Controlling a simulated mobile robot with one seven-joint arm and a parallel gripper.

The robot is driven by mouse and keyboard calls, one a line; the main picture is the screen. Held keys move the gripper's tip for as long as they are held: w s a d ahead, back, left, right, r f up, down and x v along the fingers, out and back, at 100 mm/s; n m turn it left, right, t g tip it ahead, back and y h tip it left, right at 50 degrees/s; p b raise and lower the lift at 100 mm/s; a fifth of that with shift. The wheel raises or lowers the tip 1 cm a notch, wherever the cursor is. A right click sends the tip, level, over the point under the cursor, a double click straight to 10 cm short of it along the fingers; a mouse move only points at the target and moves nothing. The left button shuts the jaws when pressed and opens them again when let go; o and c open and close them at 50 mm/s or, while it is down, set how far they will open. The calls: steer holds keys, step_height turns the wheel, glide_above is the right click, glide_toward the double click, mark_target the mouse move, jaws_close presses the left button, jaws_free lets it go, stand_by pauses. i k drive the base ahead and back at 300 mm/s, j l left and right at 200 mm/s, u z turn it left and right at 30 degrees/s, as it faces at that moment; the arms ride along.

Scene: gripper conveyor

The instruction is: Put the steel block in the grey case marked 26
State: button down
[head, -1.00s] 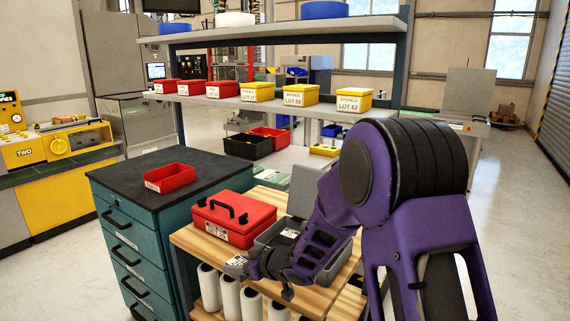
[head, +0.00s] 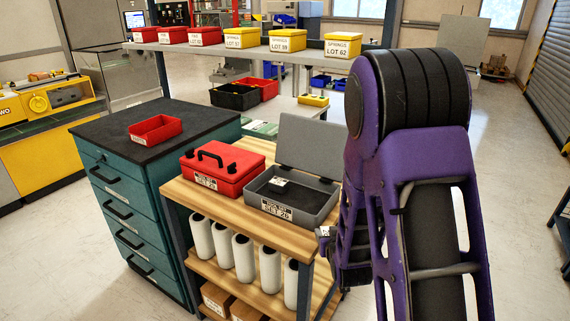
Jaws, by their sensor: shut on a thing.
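The grey case (head: 322,205) stands on the wooden top of the cart with its lid (head: 312,147) raised. Its front label appears to read SET 26. The arm hides most of the gripper and fingers.
A closed red case (head: 222,168) with a black handle stands left of the grey case. Several white rolls (head: 245,258) stand on the cart's lower shelf. A teal drawer cabinet (head: 130,210) holds a red bin (head: 155,130). Small bins line the rear shelf.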

mark_target(305, 203)
steer(key=i+l, duration=0.1)
steer(key=l, duration=0.35)
steer(key=i+l+u, duration=0.1)
steer(key=l, duration=0.4)
steer(key=i+l, duration=0.1)
steer(key=l, duration=0.35)
steer(key=i+l+u, duration=0.1)
steer(key=l, duration=0.4)
steer(key=i+l, duration=0.2)
steer(key=i+j, duration=0.2)
steer(key=j, duration=0.15)
